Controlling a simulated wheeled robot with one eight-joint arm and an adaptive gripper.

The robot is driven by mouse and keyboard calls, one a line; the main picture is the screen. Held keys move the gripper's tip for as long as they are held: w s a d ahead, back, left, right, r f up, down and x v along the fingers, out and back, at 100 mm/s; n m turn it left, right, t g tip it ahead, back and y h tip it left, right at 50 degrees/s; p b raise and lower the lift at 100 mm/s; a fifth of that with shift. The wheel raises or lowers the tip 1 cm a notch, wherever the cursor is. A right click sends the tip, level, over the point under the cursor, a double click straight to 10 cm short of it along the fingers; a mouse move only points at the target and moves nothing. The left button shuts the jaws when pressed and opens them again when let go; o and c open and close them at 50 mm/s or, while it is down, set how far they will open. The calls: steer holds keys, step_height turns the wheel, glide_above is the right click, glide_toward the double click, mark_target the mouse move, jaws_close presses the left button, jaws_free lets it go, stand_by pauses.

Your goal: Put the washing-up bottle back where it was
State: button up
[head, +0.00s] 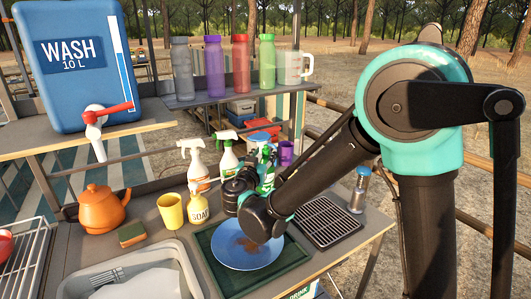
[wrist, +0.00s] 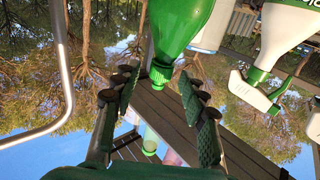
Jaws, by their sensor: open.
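The green washing-up bottle (head: 267,172) stands at the back of the counter, partly hidden behind my arm in the head view. In the wrist view, which looks inverted, the bottle (wrist: 183,22) shows its green body and green cap. My gripper (wrist: 160,92) is open, with the two dark padded fingers apart on either side of the cap end. A gap shows on both sides, and nothing is gripped. In the head view my wrist hangs above the blue plate, and the fingertips are mostly hidden.
A stained blue plate (head: 231,254) lies on a green mat (head: 216,271). A black rack (head: 325,222) is at right. A purple cup (head: 286,153) stands close behind.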

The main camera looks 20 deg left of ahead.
steer(key=s, duration=0.9)
steer(key=shift+s+d, duration=0.2)
steer(key=shift+s, duration=0.15)
